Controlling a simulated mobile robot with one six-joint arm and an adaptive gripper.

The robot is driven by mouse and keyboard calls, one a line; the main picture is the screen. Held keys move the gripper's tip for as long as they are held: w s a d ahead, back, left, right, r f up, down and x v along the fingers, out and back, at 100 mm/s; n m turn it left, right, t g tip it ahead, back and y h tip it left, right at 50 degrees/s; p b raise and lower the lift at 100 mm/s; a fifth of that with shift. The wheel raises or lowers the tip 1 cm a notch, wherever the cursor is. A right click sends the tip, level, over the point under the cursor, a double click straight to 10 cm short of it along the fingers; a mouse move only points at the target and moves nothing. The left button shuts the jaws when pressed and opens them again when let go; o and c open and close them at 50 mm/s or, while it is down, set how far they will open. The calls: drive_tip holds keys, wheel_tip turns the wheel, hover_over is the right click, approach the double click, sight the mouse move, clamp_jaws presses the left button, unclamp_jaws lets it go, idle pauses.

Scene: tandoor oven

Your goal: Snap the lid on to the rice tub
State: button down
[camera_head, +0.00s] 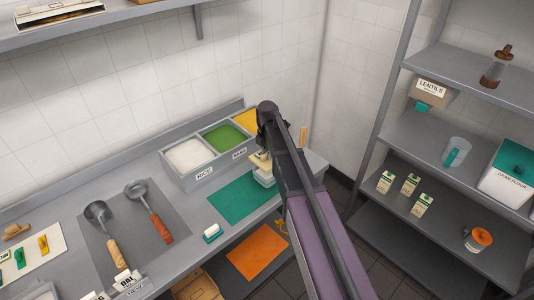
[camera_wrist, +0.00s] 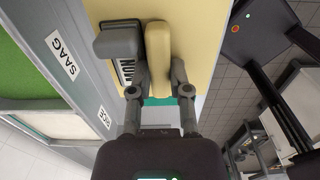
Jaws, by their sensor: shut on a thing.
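My gripper (camera_wrist: 159,72) is shut on a cream bar-shaped grip on top of a pale yellow lid (camera_wrist: 188,20). In the head view the cream lid (camera_head: 260,161) is under the end of my arm, above a small pale tub (camera_head: 264,179) at the right end of the teal mat (camera_head: 235,200). My arm partly hides both. I cannot tell whether the lid is seated on the tub or only touching it.
Behind the mat stands a grey holder with a white-filled bin labelled RICE (camera_head: 188,154), a green SAAG bin (camera_head: 223,137) and a yellow one. A small teal-and-white block (camera_head: 212,233) lies left of the mat. Two ladles (camera_head: 150,205) lie further left. Shelves stand at right.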

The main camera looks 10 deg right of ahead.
drive_tip(key=shift+f+b, duration=1.45)
drive_tip(key=shift+f, duration=0.25)
drive_tip(key=shift+f+b, duration=1.15)
idle(0.6)
drive_tip(key=c, duration=0.5)
unclamp_jaws()
drive_tip(key=shift+r, duration=0.25)
wheel_tip(320, 180, up, 9)
drive_tip(key=p, duration=0.9)
drive_tip(key=shift+r+p, duration=0.1)
drive_tip(key=shift+p, duration=0.3)
drive_tip(key=s+a+f+b, duration=0.3)
drive_tip(key=s, duration=0.9)
drive_tip(key=s+a+f+b, duration=0.3)
drive_tip(key=s+a, duration=0.1)
drive_tip(key=s, duration=0.8)
drive_tip(key=shift+a, duration=0.2)
drive_tip(key=shift+f, duration=0.1)
